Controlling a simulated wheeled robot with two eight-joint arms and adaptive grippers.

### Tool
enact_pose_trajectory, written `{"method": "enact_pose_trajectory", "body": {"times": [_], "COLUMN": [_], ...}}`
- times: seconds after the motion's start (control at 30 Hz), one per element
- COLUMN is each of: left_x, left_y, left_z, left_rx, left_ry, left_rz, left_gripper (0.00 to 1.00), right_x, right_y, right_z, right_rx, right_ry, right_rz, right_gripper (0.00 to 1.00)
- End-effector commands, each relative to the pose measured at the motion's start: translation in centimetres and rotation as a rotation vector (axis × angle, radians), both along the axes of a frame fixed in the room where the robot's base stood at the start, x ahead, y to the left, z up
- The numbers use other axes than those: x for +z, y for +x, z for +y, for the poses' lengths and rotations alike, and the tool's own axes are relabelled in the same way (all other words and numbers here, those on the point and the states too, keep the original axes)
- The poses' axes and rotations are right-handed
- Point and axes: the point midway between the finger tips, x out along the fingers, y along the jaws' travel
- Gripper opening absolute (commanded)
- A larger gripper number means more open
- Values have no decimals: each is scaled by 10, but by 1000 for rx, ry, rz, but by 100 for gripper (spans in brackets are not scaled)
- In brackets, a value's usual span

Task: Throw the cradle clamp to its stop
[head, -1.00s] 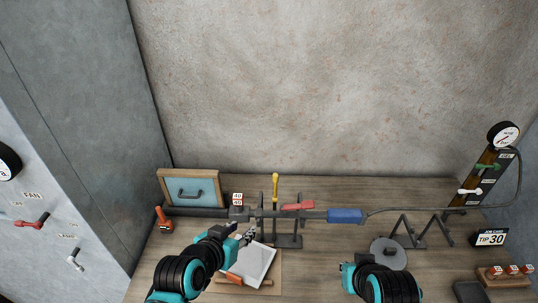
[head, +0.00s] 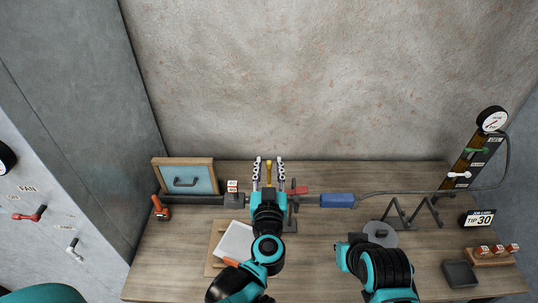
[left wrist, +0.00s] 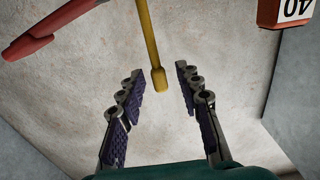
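The cradle clamp appears to be the yellow-handled lever (head: 268,172), standing upright at the dark cradle stand (head: 291,226) on the bench. My left gripper (head: 269,162) is open, with one finger on each side of the yellow handle in the head view. In the left wrist view the yellow handle (left wrist: 150,45) ends between the spread fingertips of the left gripper (left wrist: 157,82), with gaps on both sides. My left wrist hides the lever's foot and part of the cradle. My right gripper (head: 343,254) is low over the bench, its fingers not clear.
A dark rod with a blue sleeve (head: 338,201) runs through the cradle. A red lever (head: 299,190) is just right of the left gripper and shows in the wrist view (left wrist: 40,32). A number block (head: 232,187) is on the left. A grey round lid (head: 381,235) lies near my right gripper.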

Motion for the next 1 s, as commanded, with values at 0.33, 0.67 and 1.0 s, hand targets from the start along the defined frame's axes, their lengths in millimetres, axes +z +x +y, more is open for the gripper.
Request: {"method": "enact_pose_trajectory", "body": {"times": [0.33, 0.67, 1.0], "left_x": [0, 1, 1], "left_y": [45, 48, 47], "left_z": [0, 0, 0], "left_rx": [-1, -3, -3], "left_ry": [-1, -1, -1], "left_rz": [-1, -1, -1], "left_gripper": [34, 27, 0], "right_x": [-2, -2, -2], "right_y": [0, 0, 0], "right_z": [0, 0, 0], "right_rx": [0, 0, 0], "right_ry": [0, 0, 0], "right_rz": [0, 0, 0], "right_gripper": [0, 0, 0]}}
